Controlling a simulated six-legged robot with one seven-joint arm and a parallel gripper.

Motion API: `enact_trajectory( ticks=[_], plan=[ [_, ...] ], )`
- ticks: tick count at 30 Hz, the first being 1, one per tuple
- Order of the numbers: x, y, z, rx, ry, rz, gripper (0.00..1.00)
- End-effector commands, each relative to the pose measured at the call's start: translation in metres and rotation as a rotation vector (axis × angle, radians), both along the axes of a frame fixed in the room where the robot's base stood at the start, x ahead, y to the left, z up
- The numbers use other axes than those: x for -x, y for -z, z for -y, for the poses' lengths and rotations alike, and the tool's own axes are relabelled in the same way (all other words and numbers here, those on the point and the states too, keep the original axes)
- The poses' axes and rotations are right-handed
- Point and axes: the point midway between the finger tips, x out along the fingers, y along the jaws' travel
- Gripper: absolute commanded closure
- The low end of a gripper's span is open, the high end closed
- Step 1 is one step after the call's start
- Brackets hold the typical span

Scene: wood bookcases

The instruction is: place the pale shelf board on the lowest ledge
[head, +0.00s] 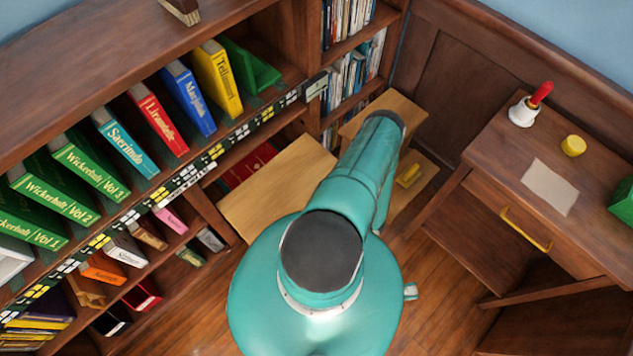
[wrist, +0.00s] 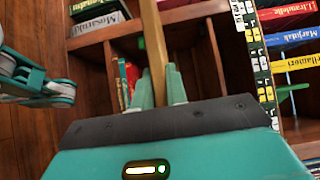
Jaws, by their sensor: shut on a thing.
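The pale shelf board (head: 278,190) shows in the head view at the lower bay of the bookcase, left of my teal arm, which covers its right side. In the wrist view the board (wrist: 152,38) is seen nearly edge-on, running up from between my fingers. My gripper (wrist: 160,88) is shut on it, one teal finger on each side. In the head view my arm hides the gripper. Red books (head: 248,165) stand in the bay behind the board. The lowest ledge cannot be made out clearly, and I cannot tell whether the board touches it.
Bookcase shelves with several colored volumes (head: 160,122) line the left. A desk (head: 510,150) with a bell (head: 524,110) is at right. Some floor (head: 432,270) is clear between.

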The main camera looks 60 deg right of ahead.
Motion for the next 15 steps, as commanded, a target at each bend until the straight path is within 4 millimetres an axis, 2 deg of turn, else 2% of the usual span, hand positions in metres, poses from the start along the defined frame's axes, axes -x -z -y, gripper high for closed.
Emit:
enact_trajectory(
  ticks=[15],
  plan=[
    [-0.034, -0.001, 0.012, 0.002, 0.0, 0.004, 1.0]
  ],
)
